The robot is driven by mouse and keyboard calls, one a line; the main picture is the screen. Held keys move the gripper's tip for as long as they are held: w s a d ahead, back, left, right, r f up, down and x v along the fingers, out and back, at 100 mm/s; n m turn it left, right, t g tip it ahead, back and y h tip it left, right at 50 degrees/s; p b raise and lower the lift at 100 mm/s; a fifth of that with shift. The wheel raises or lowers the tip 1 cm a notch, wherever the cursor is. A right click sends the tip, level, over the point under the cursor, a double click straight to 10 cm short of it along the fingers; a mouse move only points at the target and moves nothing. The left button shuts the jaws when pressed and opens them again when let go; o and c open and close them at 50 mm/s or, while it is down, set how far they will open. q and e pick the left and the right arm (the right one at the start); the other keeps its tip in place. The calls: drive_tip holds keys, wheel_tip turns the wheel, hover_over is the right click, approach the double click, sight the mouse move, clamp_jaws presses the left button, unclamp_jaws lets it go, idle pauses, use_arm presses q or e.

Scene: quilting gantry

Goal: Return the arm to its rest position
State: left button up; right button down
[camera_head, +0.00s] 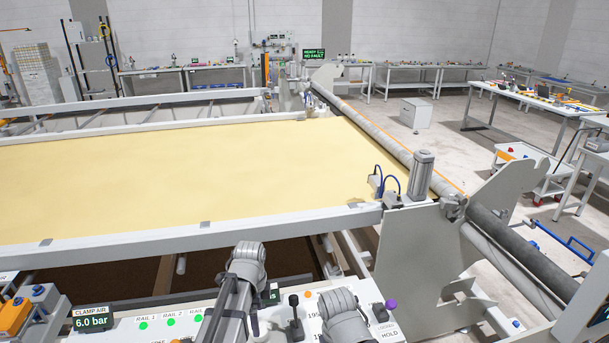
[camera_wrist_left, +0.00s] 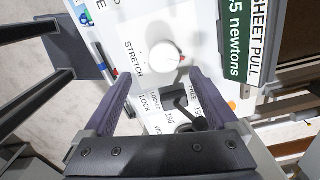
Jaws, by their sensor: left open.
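My left gripper (camera_wrist_left: 160,76) is open in the left wrist view, its two dark fingers spread over a white control panel (camera_wrist_left: 135,30). A white round knob marked STRETCH (camera_wrist_left: 157,57) shows just beyond and between the fingertips. A black lever (camera_wrist_left: 188,112) by the LOCK lettering shows between the fingers, nearer the palm. Nothing is held. In the head view, my grey arm links (camera_head: 246,268) stand over the panel at the bottom middle, with another grey link (camera_head: 345,318) to the right.
The gantry's cream sheet (camera_head: 180,180) lies behind a pale front rail (camera_head: 200,237). A CLAMP AIR display (camera_head: 92,319) reads 6.0 bar. A grey cylinder (camera_head: 422,178) stands at the right.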

use_arm(q)
drive_tip(key=s+d+f+n+y+b, duration=0.1)
drive_tip(key=s+d+f+n+b, duration=0.1)
drive_tip(key=s+d+n, duration=0.8)
drive_tip(key=s+n, duration=0.3)
drive_tip(key=shift+s, duration=0.2)
use_arm(e)
wheel_tip(320, 180, down, 2)
drive_tip(key=shift+f, duration=0.1)
idle(0.7)
